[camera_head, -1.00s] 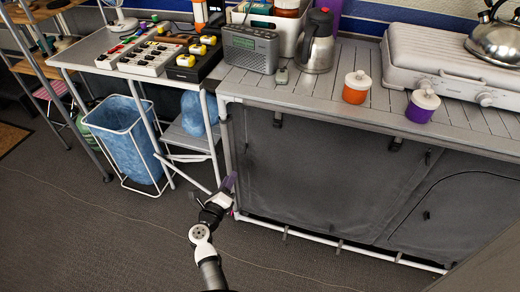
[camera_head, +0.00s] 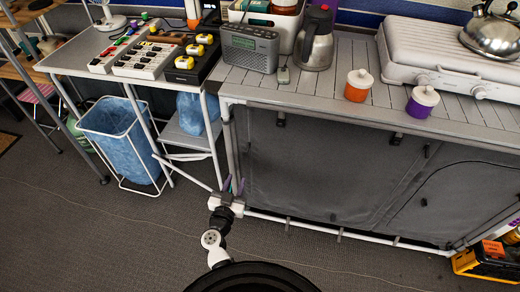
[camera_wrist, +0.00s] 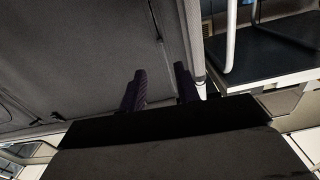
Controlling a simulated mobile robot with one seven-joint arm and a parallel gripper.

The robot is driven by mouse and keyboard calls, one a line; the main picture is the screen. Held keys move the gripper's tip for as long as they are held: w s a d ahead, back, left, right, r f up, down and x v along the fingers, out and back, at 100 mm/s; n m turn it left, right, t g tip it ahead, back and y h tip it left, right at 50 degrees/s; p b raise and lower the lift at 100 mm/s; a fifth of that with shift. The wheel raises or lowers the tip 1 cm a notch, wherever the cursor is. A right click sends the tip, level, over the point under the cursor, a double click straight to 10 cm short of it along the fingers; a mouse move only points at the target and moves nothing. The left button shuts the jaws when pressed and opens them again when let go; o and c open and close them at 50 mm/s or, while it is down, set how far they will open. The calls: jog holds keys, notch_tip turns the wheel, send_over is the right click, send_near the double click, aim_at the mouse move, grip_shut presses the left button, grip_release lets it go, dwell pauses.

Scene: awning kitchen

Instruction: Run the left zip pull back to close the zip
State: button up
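The grey fabric cabinet front (camera_head: 320,165) hangs under the slatted counter, framed by white tubes. In the wrist view its dark fabric (camera_wrist: 80,60) fills the left side. A seam there (camera_wrist: 155,15) runs beside the white corner post (camera_wrist: 191,40), with a small dark tab (camera_wrist: 160,40) that may be the left zip pull. My gripper (camera_head: 232,185) is low at the cabinet's left corner. In the wrist view its two purple fingers (camera_wrist: 160,86) stand apart, with nothing seen held between them. The fingertips are close to the fabric; contact cannot be told.
A side table (camera_head: 90,55) with folding legs and a blue-lined bin (camera_head: 122,150) stand to the left. A yellow and black box (camera_head: 487,262) is on the floor at the right. A thin cable (camera_head: 120,220) crosses the carpet. The floor before the cabinet is largely clear.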

aim_at(247, 152)
jog(key=shift+n, duration=0.3)
jog(key=b+x, duration=0.1)
jog(key=x, duration=1.2)
jog(key=shift+w+b, duration=0.35)
jog(key=shift+c, duration=0.3)
grip_shut()
